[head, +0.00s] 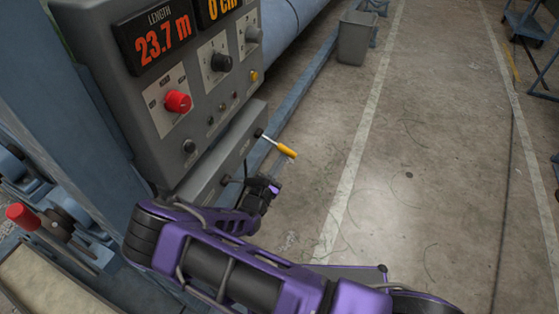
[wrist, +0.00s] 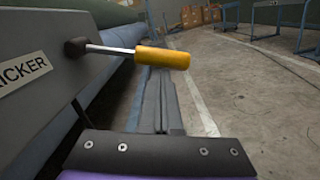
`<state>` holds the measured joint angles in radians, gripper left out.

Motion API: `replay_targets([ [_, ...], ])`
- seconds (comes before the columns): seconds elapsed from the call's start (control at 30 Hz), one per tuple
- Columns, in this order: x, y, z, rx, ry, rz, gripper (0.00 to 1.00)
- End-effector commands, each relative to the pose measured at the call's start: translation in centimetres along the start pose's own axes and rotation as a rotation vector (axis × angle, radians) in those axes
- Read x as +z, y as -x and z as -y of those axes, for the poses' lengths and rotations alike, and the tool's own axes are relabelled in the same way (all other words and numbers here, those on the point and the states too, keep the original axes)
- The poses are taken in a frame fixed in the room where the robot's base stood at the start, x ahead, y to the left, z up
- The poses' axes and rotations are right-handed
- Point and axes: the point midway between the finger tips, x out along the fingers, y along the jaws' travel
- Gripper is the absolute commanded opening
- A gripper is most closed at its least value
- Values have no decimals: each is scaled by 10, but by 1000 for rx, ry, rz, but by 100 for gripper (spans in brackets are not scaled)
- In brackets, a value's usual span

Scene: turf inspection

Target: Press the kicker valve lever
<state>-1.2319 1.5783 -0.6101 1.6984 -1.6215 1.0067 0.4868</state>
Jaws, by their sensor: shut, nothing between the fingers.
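The kicker valve lever (head: 277,146) is a metal rod with a yellow grip. It sticks out from the side of a grey box (head: 222,160) under the control panel. In the wrist view, the lever (wrist: 160,57) juts to the right from a dark pivot, beside a plate reading "ICKER" (wrist: 22,72). My gripper (head: 264,185) is just below and nearer than the lever in the head view. In the wrist view, my gripper's fingers (wrist: 157,95) are together and empty, pointing forward below the yellow grip. A small gap shows between them; contact is not seen.
The control panel (head: 160,90) carries a red knob (head: 178,101), black knobs and a "23.7 m" display (head: 162,38). A grey bin (head: 355,38) stands farther back.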

Motion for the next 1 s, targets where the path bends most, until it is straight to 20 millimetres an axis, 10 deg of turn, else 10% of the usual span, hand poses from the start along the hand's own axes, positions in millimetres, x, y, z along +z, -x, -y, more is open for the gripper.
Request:
replay_targets([
  [1.0, 59, -3, -1, 21, 438, 2, 0],
])
